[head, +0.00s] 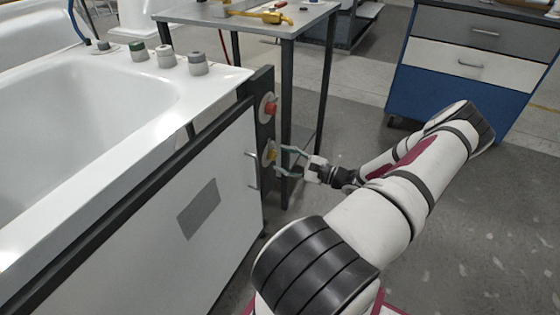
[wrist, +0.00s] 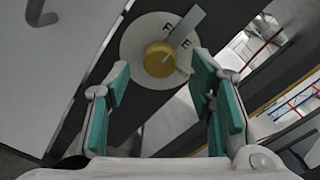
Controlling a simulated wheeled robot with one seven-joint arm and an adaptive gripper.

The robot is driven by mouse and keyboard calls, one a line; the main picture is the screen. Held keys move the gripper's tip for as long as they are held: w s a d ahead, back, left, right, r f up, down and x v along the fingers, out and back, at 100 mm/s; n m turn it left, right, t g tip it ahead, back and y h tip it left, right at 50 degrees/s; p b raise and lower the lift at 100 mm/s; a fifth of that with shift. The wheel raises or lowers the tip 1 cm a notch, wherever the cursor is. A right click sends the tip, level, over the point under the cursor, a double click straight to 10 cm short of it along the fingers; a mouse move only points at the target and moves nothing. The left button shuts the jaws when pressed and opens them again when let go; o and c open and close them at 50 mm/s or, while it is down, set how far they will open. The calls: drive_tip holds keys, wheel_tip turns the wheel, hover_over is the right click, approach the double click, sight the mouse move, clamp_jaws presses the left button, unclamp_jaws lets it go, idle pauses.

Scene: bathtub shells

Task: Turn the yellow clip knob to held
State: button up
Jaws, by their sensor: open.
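The yellow clip knob (head: 270,153) sits on the dark upright post at the tub frame's corner, below a red knob. In the wrist view the yellow knob (wrist: 158,62) is round, on a pale disc (wrist: 133,42) with dark letters, only partly readable. A grey bar (wrist: 186,25) crosses the disc's upper right. My gripper (head: 283,161) reaches the post from the right. In the wrist view its teal-padded fingers (wrist: 160,82) are spread apart, with the knob between and just beyond the tips. I see no clear contact. A light mark shows at the knob's right edge.
The red knob (head: 269,108) is just above. A door handle (head: 252,170) on the white panel is close on the left. A table (head: 270,20) with dark legs stands right behind the post. Open floor lies to the right, before a blue cabinet (head: 450,98).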

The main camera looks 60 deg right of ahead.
drive_tip(key=shift+w+a, duration=0.1)
drive_tip(key=shift+w, duration=0.85)
drive_tip(key=c, duration=1.2)
drive_tip(key=shift+o, duration=0.2)
